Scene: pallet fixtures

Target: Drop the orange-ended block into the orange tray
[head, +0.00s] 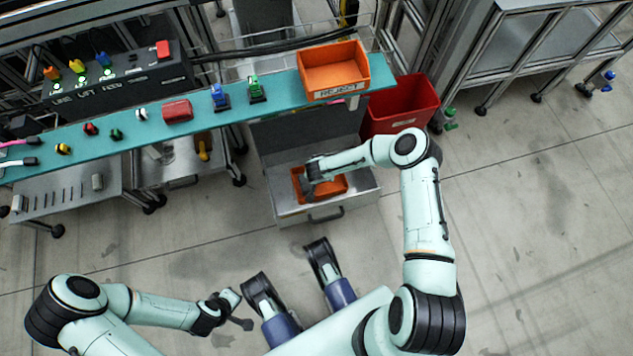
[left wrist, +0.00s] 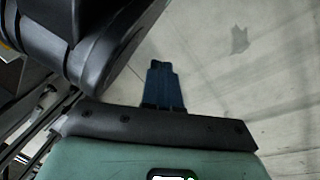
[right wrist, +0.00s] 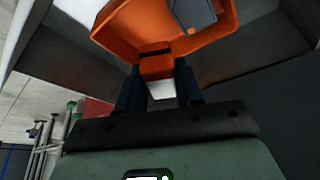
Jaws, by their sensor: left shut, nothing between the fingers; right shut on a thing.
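The orange tray (head: 338,184) sits in an open metal drawer below the teal shelf. It fills the upper part of the right wrist view (right wrist: 115,28). My right gripper (head: 308,186) is over the tray's left part in the head view. In the right wrist view its fingers (right wrist: 158,84) are shut on the orange-ended block (right wrist: 156,66), which shows orange with a dark band and a pale part below. Whether the block touches the tray is unclear. My left gripper (head: 246,323) is shut and empty, low over the floor; its fingertips (left wrist: 162,72) are together.
A dark grey piece (right wrist: 193,12) with an orange spot lies in the tray. An orange bin marked REJECT (head: 333,72) stands on the teal shelf (head: 215,112), with a red bin (head: 405,103) beside the drawer (head: 345,205). Several small coloured parts line the shelf. Open floor lies right.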

